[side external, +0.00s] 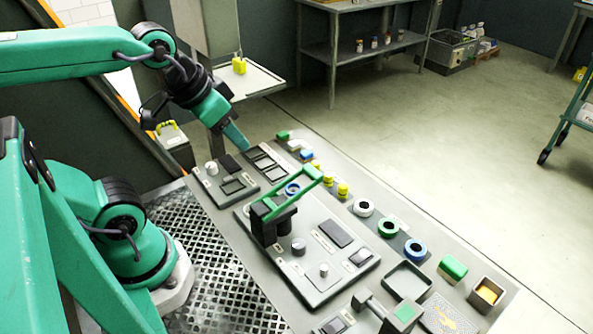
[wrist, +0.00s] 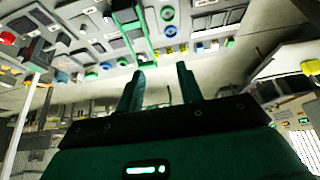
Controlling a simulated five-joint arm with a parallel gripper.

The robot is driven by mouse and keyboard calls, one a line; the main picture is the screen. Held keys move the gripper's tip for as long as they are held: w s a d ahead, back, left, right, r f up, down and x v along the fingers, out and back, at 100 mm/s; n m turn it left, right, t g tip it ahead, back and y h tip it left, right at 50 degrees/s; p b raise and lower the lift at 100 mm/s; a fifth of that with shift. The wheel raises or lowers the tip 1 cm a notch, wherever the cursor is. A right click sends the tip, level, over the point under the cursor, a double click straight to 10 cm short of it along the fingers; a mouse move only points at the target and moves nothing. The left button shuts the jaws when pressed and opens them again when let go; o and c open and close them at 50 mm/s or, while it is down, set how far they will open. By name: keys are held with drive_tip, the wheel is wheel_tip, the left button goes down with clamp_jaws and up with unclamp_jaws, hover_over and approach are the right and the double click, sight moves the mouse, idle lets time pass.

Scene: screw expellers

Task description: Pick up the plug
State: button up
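I cannot tell for sure which item is the plug. Small yellow pieces (side external: 343,189) stand in a row along the middle of the grey panel (side external: 325,135); they may be plugs. Yellow pieces also show small in the wrist view (wrist: 170,50), beyond the fingertips. My gripper (side external: 238,140) hangs over the far left end of the panel, left of the yellow row and apart from it. In the wrist view my gripper (wrist: 161,72) has its two fingers apart with nothing held between them.
A green lever handle (side external: 295,197) rises from a black block on the panel. White, green and blue rings (side external: 388,228) lie to its right. An open grey tray (side external: 408,280) and a green block (side external: 453,268) are near the right end. A side tray (side external: 262,80) holds a yellow item.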

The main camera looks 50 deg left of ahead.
drive_tip(key=shift+c, duration=0.3)
drive_tip(key=n+g, duration=0.4)
drive_tip(key=g, duration=0.1)
hover_over(329, 174)
drive_tip(key=f, duration=1.5)
drive_tip(key=shift+s+a+f, duration=0.15)
drive_tip(key=shift+a+f, duration=0.05)
drive_tip(key=shift+f, duration=0.1)
drive_tip(key=shift+w+f+n+g, duration=0.25)
drive_tip(key=shift+f+n+g, duration=0.05)
drive_tip(key=shift+f, duration=1.5)
drive_tip(key=shift+s+d+f, duration=0.1)
drive_tip(key=shift+f, duration=1.2)
drive_tip(key=shift+d+f, duration=0.1)
drive_tip(key=shift+f, duration=1.2)
